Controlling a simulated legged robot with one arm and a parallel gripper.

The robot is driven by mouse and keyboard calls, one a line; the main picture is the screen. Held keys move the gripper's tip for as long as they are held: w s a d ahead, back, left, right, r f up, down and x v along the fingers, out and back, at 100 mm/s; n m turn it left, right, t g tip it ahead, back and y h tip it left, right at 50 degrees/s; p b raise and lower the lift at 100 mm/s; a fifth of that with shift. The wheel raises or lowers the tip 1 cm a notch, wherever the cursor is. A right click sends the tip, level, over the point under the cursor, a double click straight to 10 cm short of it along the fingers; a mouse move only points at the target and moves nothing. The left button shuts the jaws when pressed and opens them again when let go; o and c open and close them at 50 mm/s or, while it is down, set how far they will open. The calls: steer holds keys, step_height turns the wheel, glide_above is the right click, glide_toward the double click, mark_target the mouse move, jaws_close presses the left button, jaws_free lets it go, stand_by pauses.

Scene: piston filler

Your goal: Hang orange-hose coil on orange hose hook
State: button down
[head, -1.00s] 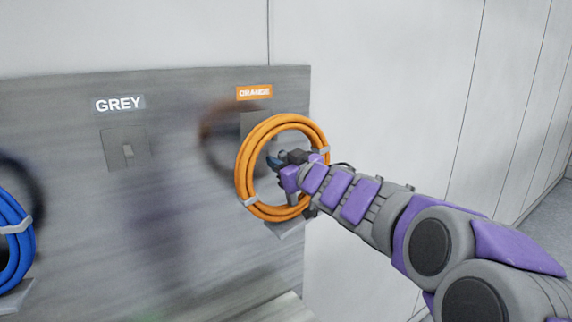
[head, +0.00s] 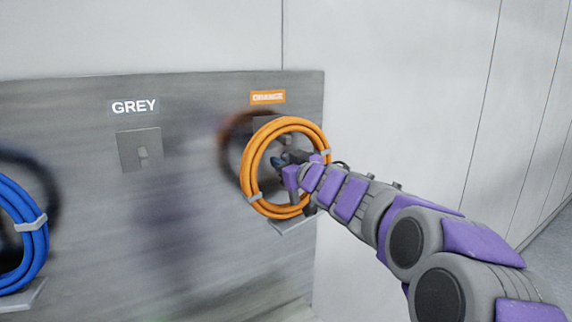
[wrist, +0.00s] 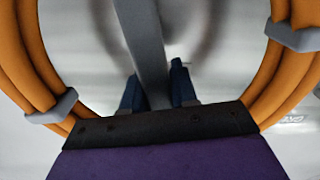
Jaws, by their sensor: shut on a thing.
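The orange-hose coil (head: 249,165) is a round bundle with grey straps. In the head view it stands upright in front of the panel, below the orange label (head: 267,97). My gripper (head: 283,162) is inside the ring. In the wrist view its dark blue fingers (wrist: 158,92) are on either side of a grey bar (wrist: 146,50), which appears to cross the coil's middle, and orange hose (wrist: 35,65) curves on both sides.
The grey panel (head: 180,220) has a GREY label (head: 133,107) and an empty grey hook (head: 141,151). A blue coil (head: 22,230) hangs at the far left. A small grey ledge (head: 295,226) is under the orange coil. Plain wall (head: 390,90) is to the right.

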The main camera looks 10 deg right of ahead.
steer(key=shift+w+d, duration=0.95)
steer(key=shift+w, duration=0.1)
steer(key=shift+w+a, duration=0.15)
steer(key=shift+w, duration=0.05)
steer(key=shift+w+a+f, duration=0.4)
steer(key=shift+w, duration=0.1)
steer(key=shift+a, duration=0.15)
